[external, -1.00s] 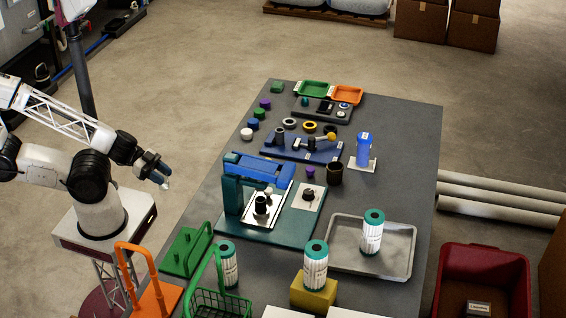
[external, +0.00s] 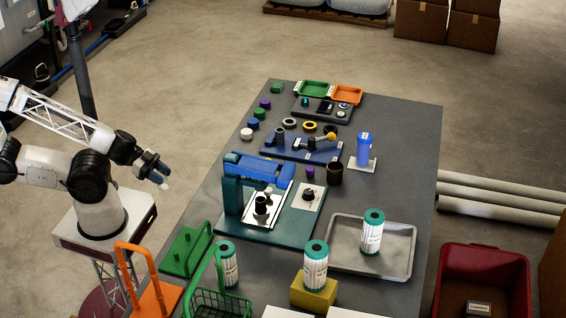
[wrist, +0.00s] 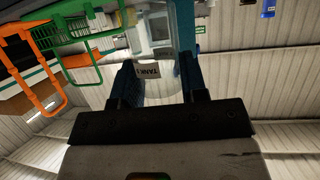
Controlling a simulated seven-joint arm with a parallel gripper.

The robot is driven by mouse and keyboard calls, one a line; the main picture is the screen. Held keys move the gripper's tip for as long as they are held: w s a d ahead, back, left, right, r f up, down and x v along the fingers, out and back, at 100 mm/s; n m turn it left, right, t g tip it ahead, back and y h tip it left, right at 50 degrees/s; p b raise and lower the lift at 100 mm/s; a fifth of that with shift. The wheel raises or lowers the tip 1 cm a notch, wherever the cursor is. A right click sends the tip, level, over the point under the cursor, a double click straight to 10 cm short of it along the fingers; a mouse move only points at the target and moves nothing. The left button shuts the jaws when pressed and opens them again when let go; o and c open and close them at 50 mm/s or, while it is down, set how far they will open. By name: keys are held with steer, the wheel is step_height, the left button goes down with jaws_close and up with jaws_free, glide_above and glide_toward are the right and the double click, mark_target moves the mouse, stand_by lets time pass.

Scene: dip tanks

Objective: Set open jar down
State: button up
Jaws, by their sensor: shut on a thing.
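My gripper (external: 160,178) is off the left side of the grey table, in the air above the floor. Its dark fingers are shut on a small pale thing (external: 164,185), of which only a bit shows at the fingertips. In the wrist view my gripper (wrist: 160,82) has a pale, see-through thing between its fingers with a label (wrist: 148,72) that seems to read "TANK". This may be the jar; I cannot tell whether its mouth is open or how full it is.
The grey table (external: 285,262) holds a teal press-like stand (external: 232,200), a dark cup (external: 335,175), a metal tray (external: 400,268), white-and-teal cartridges, and green (external: 188,250) and orange (external: 155,298) racks near my arm. Bare table shows along the right edge.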

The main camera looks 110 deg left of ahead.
steer(key=shift+a, duration=0.1)
stand_by(0.3)
steer(key=w+a+n+y, duration=0.2)
steer(key=w+a, duration=0.1)
steer(key=a, duration=1.9)
steer(key=shift+r+y, duration=0.15)
steer(key=shift+y, duration=0.25)
steer(key=shift+w, duration=0.15)
stand_by(0.4)
steer(key=w+a, duration=0.3)
steer(key=w, duration=0.1)
steer(key=w+a+f, duration=0.1)
steer(key=w+a, duration=0.2)
steer(key=w, duration=0.1)
steer(key=w+a, duration=0.3)
steer(key=w, duration=0.1)
steer(key=shift+a+f, duration=0.15)
steer(key=shift+f, duration=0.05)
steer(key=shift+w+a, duration=0.2)
steer(key=shift+w, duration=0.1)
steer(key=shift+f, duration=1.8)
